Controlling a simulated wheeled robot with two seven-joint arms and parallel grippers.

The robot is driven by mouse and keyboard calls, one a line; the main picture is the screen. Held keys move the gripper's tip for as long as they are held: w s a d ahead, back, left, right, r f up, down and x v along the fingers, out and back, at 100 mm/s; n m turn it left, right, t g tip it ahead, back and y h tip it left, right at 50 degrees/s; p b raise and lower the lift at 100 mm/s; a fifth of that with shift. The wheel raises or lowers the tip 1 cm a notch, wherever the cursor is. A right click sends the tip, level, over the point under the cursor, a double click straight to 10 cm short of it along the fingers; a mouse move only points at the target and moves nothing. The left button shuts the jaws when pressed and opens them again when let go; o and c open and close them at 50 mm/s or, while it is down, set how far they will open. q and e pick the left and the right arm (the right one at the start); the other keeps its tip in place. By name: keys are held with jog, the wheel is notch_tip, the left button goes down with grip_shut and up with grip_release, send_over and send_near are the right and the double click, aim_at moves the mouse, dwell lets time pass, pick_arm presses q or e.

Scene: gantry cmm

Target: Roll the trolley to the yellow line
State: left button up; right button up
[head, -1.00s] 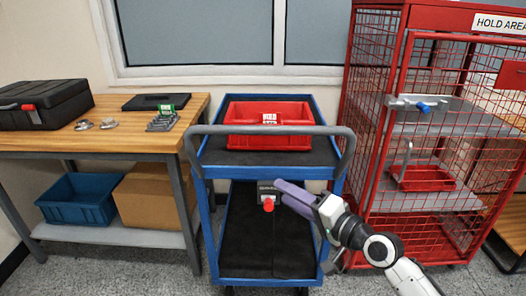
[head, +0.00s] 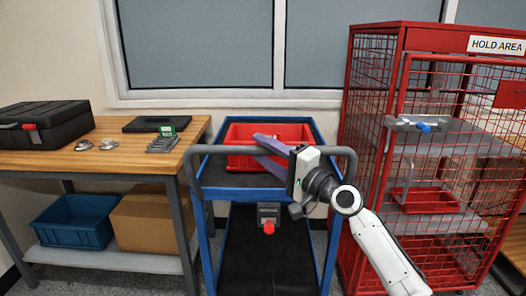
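The blue trolley (head: 211,246) stands between the wooden bench and the red cage, with a grey push handle (head: 222,150) across its near side. A red bin (head: 237,133) sits on its top shelf. A small grey box with a red knob (head: 269,222) shows low in the middle of the trolley. My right gripper (head: 262,150) is at handle height, its two purple fingers apart and pointing left. The fingers overlap the handle in the picture; I cannot tell whether they touch it. My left gripper is out of view. No yellow line is visible.
The wooden bench (head: 110,160) at left holds a black case (head: 45,122) and small metal parts. A blue bin (head: 75,220) and cardboard box (head: 150,222) are below. The red mesh cage (head: 372,32) stands close on the trolley's right. A wall is behind.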

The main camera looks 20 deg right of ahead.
jog(key=shift+w+a, duration=0.15)
jog(key=shift+w, duration=0.05)
jog(key=shift+c, duration=0.3)
grip_shut()
jog(key=shift+s, duration=0.1)
